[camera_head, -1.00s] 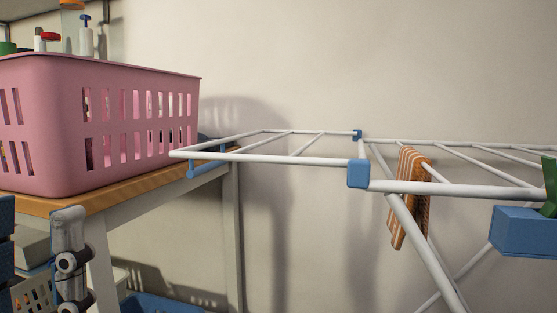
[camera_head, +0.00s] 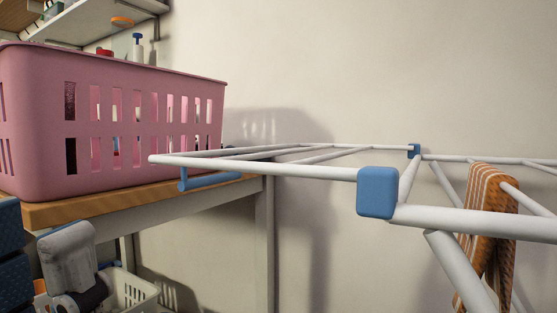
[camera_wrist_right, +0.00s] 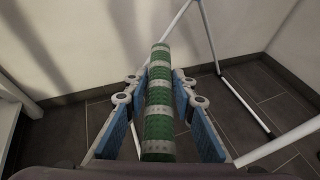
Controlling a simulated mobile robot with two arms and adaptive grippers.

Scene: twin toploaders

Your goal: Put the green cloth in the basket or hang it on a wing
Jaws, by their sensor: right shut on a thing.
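The green cloth (camera_wrist_right: 159,128) with pale grey stripes shows in the right wrist view, seen edge-on as a narrow upright strip. My right gripper (camera_wrist_right: 160,78) is shut on it, one finger on each side. Neither the right gripper nor the green cloth shows in the head view. The drying rack's near wing (camera_head: 260,167) spreads out level in the middle of the head view, with white bars and blue joints. The pink basket (camera_head: 130,80) stands at left. Part of my left gripper (camera_head: 68,258) shows at the lower left, its jaw opening unclear.
An orange striped cloth (camera_head: 490,215) hangs on the rack at right. The basket stands on a wooden-topped table (camera_head: 110,203), and the wing's tip reaches in front of it. A white crate (camera_head: 130,290) is below. Bottles stand on and near a shelf (camera_head: 100,25) behind.

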